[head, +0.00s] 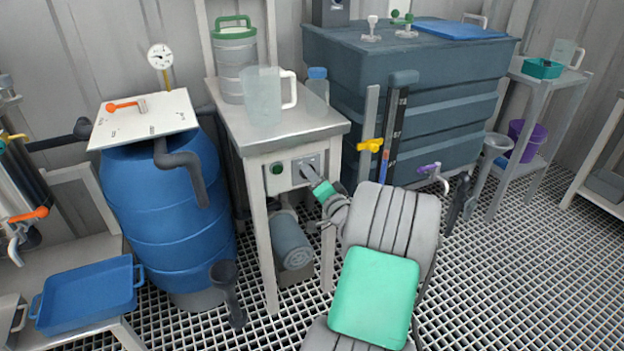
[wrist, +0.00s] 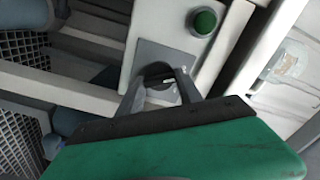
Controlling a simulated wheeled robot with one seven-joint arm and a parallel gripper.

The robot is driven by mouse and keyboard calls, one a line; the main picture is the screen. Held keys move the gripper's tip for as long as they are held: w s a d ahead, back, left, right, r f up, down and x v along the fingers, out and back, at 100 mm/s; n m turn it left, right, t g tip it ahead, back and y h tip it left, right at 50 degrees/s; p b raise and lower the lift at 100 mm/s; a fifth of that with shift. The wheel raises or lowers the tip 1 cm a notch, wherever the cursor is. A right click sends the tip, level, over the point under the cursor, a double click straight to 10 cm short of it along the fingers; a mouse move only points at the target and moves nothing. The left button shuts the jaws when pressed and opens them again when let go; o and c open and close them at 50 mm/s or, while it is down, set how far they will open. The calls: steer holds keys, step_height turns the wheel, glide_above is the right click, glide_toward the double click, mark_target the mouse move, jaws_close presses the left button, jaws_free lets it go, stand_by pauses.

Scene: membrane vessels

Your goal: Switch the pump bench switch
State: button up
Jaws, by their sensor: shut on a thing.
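The pump bench (head: 240,125) is a pale table with a small control panel on its front. On the panel sit a green round button (head: 277,168) and a grey switch plate (head: 316,162); in the wrist view the green button (wrist: 204,21) and the grey plate (wrist: 152,58) also show. My gripper (head: 308,172) reaches the plate from the front right. In the wrist view its two fingers (wrist: 160,84) are closed in on the dark switch (wrist: 158,70) at the plate, which is mostly hidden between them.
On the bench stand a clear jug (head: 262,97), a steel canister with a green lid (head: 236,65) and a blue-capped bottle (head: 317,85). A blue barrel (head: 165,215) stands left and a large dark tank (head: 440,90) behind right. Open grating floor (head: 510,280) lies to the right.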

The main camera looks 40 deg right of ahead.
steer(key=o, duration=1.4)
steer(key=shift+s, duration=0.1)
steer(key=p+v, duration=0.1)
steer(key=v, duration=0.6)
steer(key=shift+s+a, duration=0.2)
steer(key=shift+s, duration=0.1)
